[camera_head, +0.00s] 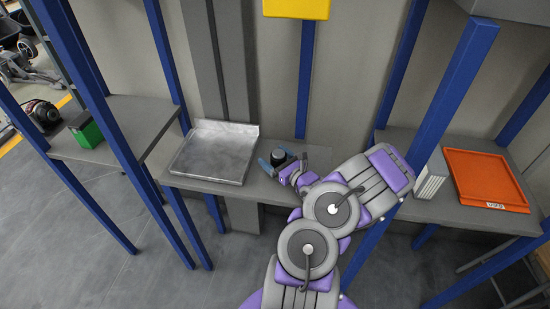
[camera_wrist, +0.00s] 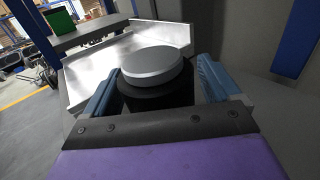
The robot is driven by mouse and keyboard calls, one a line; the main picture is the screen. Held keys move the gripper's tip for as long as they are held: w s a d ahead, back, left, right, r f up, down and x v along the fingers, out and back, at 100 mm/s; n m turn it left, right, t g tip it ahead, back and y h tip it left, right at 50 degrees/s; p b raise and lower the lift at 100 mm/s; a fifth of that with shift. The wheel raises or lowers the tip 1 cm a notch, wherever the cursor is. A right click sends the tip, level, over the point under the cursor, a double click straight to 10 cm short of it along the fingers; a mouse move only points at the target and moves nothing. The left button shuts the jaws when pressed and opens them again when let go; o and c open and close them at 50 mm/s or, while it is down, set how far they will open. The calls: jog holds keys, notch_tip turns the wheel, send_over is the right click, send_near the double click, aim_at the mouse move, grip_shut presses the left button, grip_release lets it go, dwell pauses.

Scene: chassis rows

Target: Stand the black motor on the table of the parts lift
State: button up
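The black motor (camera_wrist: 158,95) is an upright cylinder with a round grey top, seen in the wrist view between my gripper's blue fingers. In the head view the motor (camera_head: 279,157) shows small, just right of the parts lift's metal table (camera_head: 213,152). My gripper (camera_head: 277,160) has one finger on each side of the motor. I cannot tell whether both fingers press on it, or whether its hidden base touches the grey shelf. The lift table also shows in the wrist view (camera_wrist: 85,72), behind and left of the motor; its visible top is bare.
A green box (camera_head: 84,130) and a dark round part (camera_head: 43,113) sit on the left shelf. An orange tray (camera_head: 485,180) and a white block (camera_head: 431,178) are on the right shelf. Blue posts (camera_head: 455,92) stand between the bays. A yellow box (camera_head: 296,8) hangs above.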

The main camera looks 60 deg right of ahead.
jog(key=shift+s, duration=0.1)
jog(key=p+v, duration=0.2)
jog(key=v, duration=1)
jog(key=shift+p, duration=0.3)
dwell(0.3)
